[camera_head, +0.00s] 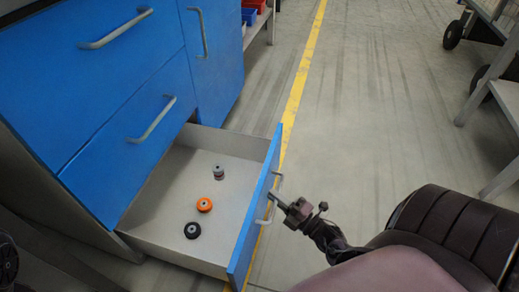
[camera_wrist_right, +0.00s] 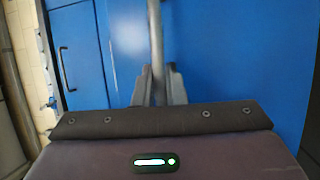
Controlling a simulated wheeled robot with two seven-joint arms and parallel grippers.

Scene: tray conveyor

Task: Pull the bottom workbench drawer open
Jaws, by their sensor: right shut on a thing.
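The bottom drawer (camera_head: 165,219) of the blue workbench stands pulled out, with its pale inside in view. Its blue front (camera_head: 256,208) carries a grey bar handle (camera_head: 270,205). My right gripper (camera_head: 275,198) is at this handle, shut on it. In the right wrist view the handle (camera_wrist_right: 156,40) runs upright between the two fingers (camera_wrist_right: 159,84), close to the blue drawer front. In the drawer lie a grey part (camera_head: 218,171), an orange ring-shaped part (camera_head: 204,204) and a black ring-shaped part (camera_head: 192,230). My left gripper is not in view.
Two closed drawers with handles (camera_head: 116,28) (camera_head: 152,118) are above the open one. A blue cupboard door (camera_head: 205,60) is beside them. A yellow line (camera_head: 301,75) crosses the grey floor. Wheeled racks stand at the right. The floor between is clear.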

